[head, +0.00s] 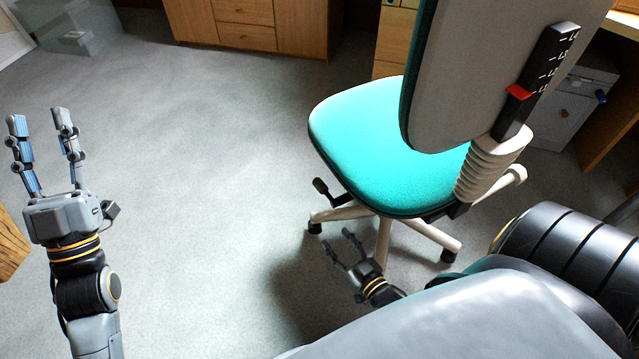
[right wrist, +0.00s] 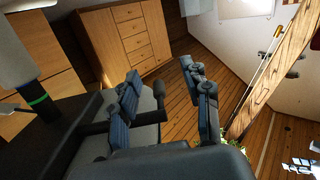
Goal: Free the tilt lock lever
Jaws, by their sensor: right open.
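The tilt lock lever (head: 324,189) is a short black lever with a dark knob, sticking out to the left from under the teal chair seat (head: 370,140). In the right wrist view the lever's knob (right wrist: 159,92) shows between my two fingers, apart from both; its depth is hard to judge. My right gripper (head: 335,238) is open and empty, low beside the chair base, below the lever in the head view. Its open fingers also show in the right wrist view (right wrist: 160,72). My left gripper (head: 36,117) is open and empty at far left, well away from the chair.
The pale chair base (head: 350,211) has legs on casters close to my right gripper. The backrest (head: 450,80) bears a black scale with a red marker (head: 519,92). Wooden drawers (head: 245,20) stand behind. The grey carpet (head: 200,130) between left gripper and chair is clear.

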